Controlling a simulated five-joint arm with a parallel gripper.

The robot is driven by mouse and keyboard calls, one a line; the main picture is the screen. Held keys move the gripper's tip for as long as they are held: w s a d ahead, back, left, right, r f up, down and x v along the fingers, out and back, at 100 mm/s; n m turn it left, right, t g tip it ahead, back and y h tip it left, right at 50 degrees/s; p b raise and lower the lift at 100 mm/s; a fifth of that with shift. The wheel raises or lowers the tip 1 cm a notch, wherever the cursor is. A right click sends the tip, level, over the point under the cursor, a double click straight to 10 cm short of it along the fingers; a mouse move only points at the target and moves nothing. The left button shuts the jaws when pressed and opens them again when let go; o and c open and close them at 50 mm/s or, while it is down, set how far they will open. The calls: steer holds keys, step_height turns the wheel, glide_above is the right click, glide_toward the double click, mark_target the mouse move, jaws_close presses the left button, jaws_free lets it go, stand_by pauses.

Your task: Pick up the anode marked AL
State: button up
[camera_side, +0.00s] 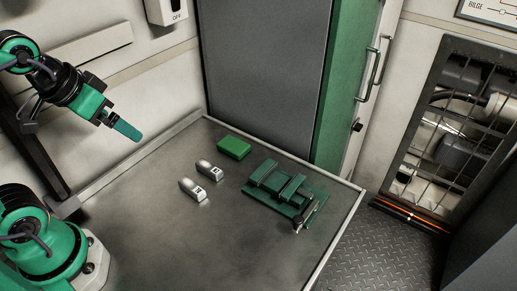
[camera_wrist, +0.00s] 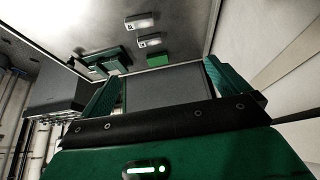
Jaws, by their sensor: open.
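Two silver anodes with small dark-on-white marks lie apart on the grey table. In the side view one (camera_side: 194,189) is nearer the front and the other (camera_side: 209,172) is just behind and right. The marks are too small to read, so I cannot tell which is AL. Both also show at the top of the wrist view, one (camera_wrist: 141,21) above the other (camera_wrist: 151,40). My gripper (camera_side: 127,130) is raised at the left, well above and away from both. In the wrist view my gripper (camera_wrist: 163,75) is open and empty, its green fingers spread apart.
A green block (camera_side: 234,148) lies behind the anodes. A green fixture (camera_side: 284,187) with raised bars and a dark handle stands to their right. A grey cabinet panel (camera_side: 265,70) rises behind the table (camera_side: 140,220). The table's front and left are clear.

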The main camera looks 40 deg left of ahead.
steer(key=shift+w, duration=0.15)
steer(key=m+g, duration=0.1)
steer(key=g, duration=0.5)
glide_above(190, 186)
steer(key=shift+f, duration=8.05)
steer(key=shift+f, duration=1.3)
steer(key=shift+f, duration=2.6)
